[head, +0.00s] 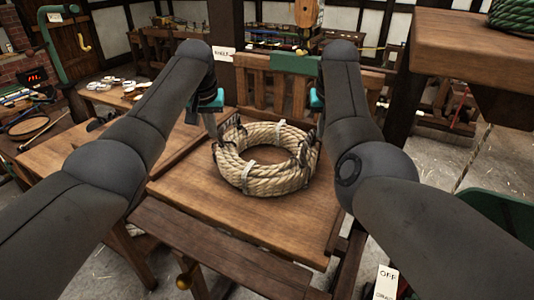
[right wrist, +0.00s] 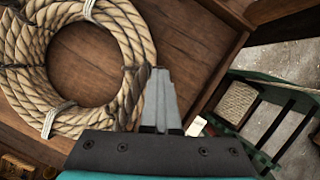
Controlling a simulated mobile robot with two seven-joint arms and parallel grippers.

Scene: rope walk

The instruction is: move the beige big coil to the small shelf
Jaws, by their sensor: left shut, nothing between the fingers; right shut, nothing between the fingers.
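The beige big coil (head: 248,180) lies flat on a wooden table (head: 190,196), bound with pale ties and dark bands. It fills the left of the right wrist view (right wrist: 140,40). My left gripper (head: 211,128) is shut and empty, pointing down at the coil's left edge. My right gripper (right wrist: 160,72) is shut and empty at the coil's outer edge; I cannot tell whether it touches. In the head view its fingers are mostly hidden by my arm. I cannot tell which surface is the small shelf.
A thick wooden top (head: 470,42) at upper right bears a green coil (head: 512,14). A green slatted frame (right wrist: 268,120) with a small roped piece stands right of the table. A slatted wooden back (head: 285,88) rises behind the table. A side bench (head: 75,160) stands left.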

